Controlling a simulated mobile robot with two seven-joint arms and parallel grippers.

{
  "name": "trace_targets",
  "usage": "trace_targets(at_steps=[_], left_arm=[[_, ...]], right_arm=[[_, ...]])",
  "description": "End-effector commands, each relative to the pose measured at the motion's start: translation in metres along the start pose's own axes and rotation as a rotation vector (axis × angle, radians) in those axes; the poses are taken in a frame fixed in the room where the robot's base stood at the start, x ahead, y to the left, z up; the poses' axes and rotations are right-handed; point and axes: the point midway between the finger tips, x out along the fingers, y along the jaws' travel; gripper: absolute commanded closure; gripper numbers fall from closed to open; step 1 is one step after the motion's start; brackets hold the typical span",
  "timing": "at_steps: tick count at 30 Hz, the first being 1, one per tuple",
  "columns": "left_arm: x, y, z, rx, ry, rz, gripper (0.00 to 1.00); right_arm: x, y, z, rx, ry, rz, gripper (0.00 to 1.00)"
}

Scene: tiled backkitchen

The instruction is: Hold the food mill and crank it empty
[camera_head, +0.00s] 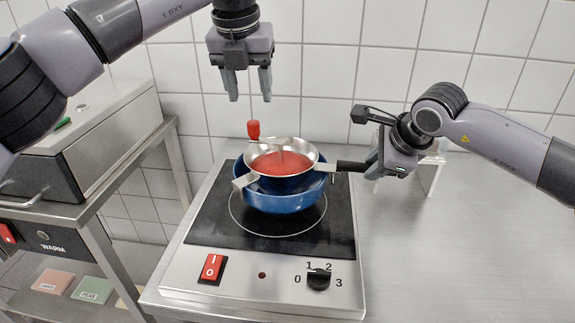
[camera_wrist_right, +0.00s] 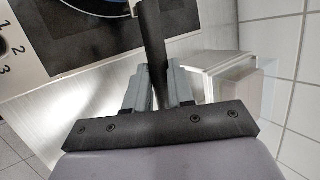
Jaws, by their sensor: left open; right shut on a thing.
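The food mill (camera_head: 242,182) is a metal bowl with red sauce (camera_head: 283,165) in it. It sits over a blue bowl (camera_head: 279,203) on the black hob. Its red crank knob (camera_head: 253,130) stands up at the mill's back left. My left gripper (camera_head: 249,98) is open and empty, pointing down above and behind the knob, apart from it. My right gripper (camera_head: 368,169) is shut on the mill's black handle (camera_head: 350,166); the right wrist view also shows the handle (camera_wrist_right: 152,50) between the fingers. How deep the sauce is cannot be told.
The hob (camera_head: 190,280) has a red switch (camera_head: 212,268) and a black dial (camera_head: 319,279) in front. A metal warming box (camera_head: 90,150) stands on a bench at left. The counter at right (camera_head: 470,250) is clear.

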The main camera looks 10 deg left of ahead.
Motion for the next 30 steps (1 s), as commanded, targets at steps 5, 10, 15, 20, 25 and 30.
trace_targets(at_steps=[5,10,15,20,25,30], left_arm=[[0.003,0.005,0.003,-0.002,-0.011,0.029,0.47],[0.022,0.005,0.003,-0.001,-0.009,0.027,0.47],[0.045,0.006,0.003,-0.002,-0.009,0.024,0.47],[0.062,0.006,0.003,-0.001,-0.010,0.025,0.47],[0.073,0.006,0.003,0.000,-0.010,0.024,0.47],[0.076,0.006,0.003,0.000,-0.011,0.023,0.47]], right_arm=[[-0.002,-0.002,0.002,0.002,-0.005,-0.005,1.00],[-0.002,-0.002,0.002,0.002,-0.005,-0.005,1.00],[-0.002,-0.002,0.002,0.002,-0.005,-0.005,1.00],[-0.002,-0.002,0.002,0.002,-0.005,-0.005,1.00],[-0.002,-0.002,0.002,0.002,-0.005,-0.005,1.00],[-0.002,-0.002,0.002,0.002,-0.005,-0.005,1.00]])
